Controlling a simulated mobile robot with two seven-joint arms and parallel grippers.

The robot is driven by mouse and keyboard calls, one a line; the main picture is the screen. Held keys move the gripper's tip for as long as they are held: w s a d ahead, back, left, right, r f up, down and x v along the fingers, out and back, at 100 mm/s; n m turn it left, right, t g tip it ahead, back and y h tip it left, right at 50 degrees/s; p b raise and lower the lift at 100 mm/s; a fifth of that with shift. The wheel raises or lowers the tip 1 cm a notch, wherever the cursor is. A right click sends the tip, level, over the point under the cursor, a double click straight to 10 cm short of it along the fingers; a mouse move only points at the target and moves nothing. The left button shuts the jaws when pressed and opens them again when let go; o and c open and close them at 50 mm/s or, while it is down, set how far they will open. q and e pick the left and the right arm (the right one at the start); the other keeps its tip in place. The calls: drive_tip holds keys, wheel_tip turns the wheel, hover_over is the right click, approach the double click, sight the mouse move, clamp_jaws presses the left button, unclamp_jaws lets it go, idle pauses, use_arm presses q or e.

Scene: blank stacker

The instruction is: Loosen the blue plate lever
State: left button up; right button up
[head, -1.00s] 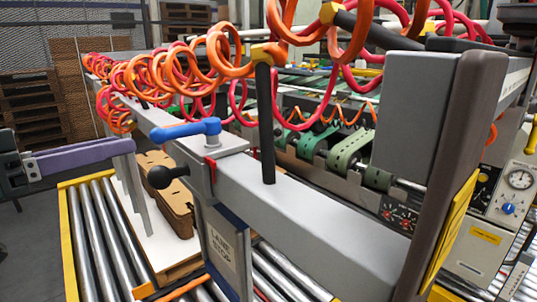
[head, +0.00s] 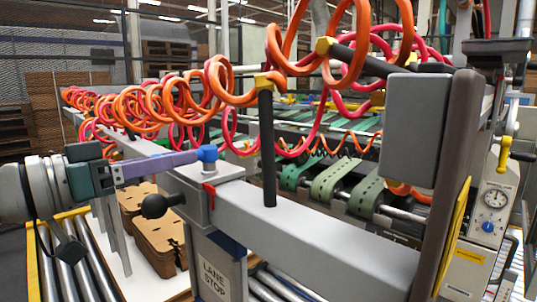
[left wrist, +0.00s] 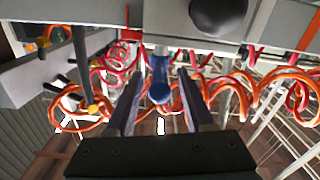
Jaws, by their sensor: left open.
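The blue plate lever (head: 207,153) stands on top of the grey clamp block on the rail. In the head view only its pivot end shows; its handle is hidden behind my gripper. My left gripper (head: 188,159) is open, reaching in from the left with its fingers along the handle. In the left wrist view the blue lever (left wrist: 160,90) lies between the two spread fingers, with a gap visible on each side. I cannot tell how deep it sits. My right gripper is not in view.
A black ball knob (head: 155,206) juts from the clamp block, below my left fingers. Orange and red coiled hoses (head: 215,82) hang behind and above the lever. A black upright post (head: 267,150) stands on the rail to the right. Stacked brown cardboard blanks (head: 160,245) lie below.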

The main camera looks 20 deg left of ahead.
use_arm(q)
drive_tip(key=shift+w+d, duration=0.3)
drive_tip(key=shift+w, duration=0.3)
clamp_jaws()
idle(1.2)
